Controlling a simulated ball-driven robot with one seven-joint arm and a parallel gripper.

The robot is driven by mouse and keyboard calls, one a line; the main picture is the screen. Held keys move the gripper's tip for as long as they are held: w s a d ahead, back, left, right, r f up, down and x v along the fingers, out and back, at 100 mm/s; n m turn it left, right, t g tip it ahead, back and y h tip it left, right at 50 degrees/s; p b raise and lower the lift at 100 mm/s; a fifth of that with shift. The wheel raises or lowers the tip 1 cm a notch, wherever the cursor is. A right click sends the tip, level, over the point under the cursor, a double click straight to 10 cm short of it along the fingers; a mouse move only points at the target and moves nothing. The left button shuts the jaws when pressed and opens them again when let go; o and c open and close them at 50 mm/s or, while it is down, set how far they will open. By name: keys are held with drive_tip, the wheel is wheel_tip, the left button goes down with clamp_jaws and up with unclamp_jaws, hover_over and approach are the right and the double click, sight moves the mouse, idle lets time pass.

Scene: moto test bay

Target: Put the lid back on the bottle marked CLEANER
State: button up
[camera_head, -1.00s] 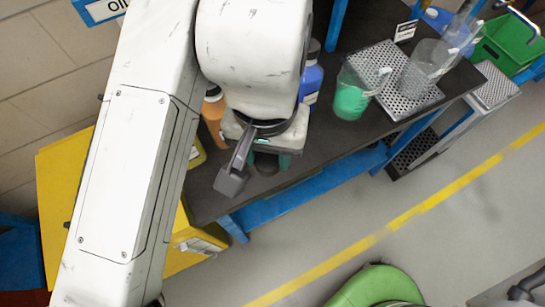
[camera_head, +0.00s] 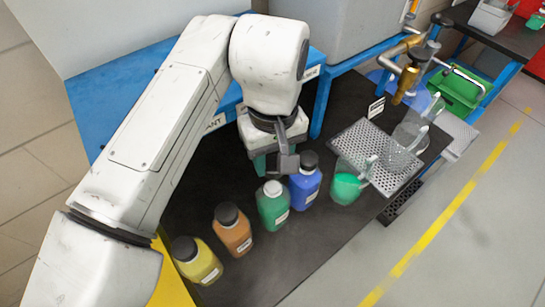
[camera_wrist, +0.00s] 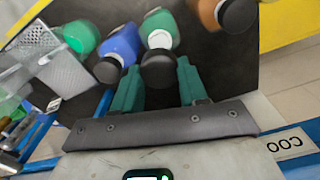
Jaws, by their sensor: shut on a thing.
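My gripper (camera_wrist: 158,72) is shut on a black lid (camera_wrist: 158,75), held between its green fingers in the wrist view. The blue (camera_head: 304,188), orange (camera_head: 234,236) and yellow (camera_head: 198,266) bottles wear black lids. No bottle label is readable as CLEANER.
A beaker of green liquid (camera_head: 345,189) stands right of the blue bottle. A perforated metal tray (camera_head: 361,143) carries a clear beaker (camera_head: 399,158). A brass tap (camera_head: 404,84) rises behind. The dark table (camera_head: 300,242) is bare in front of the bottles.

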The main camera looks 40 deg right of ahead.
sight(273, 184)
wheel_tip(273, 184, down, 4)
drive_tip(key=b, duration=0.3)
drive_tip(key=shift+r, duration=0.25)
drive_tip(key=shift+f+b, duration=0.3)
drive_tip(key=shift+f, duration=0.55)
drive_tip(key=shift+p, duration=0.55)
drive_tip(key=shift+f+p, duration=0.15)
drive_tip(key=shift+p, duration=0.15)
idle(1.7)
drive_tip(key=o, duration=1.1)
drive_tip(key=o, duration=0.5)
drive_tip(key=shift+c, duration=0.2)
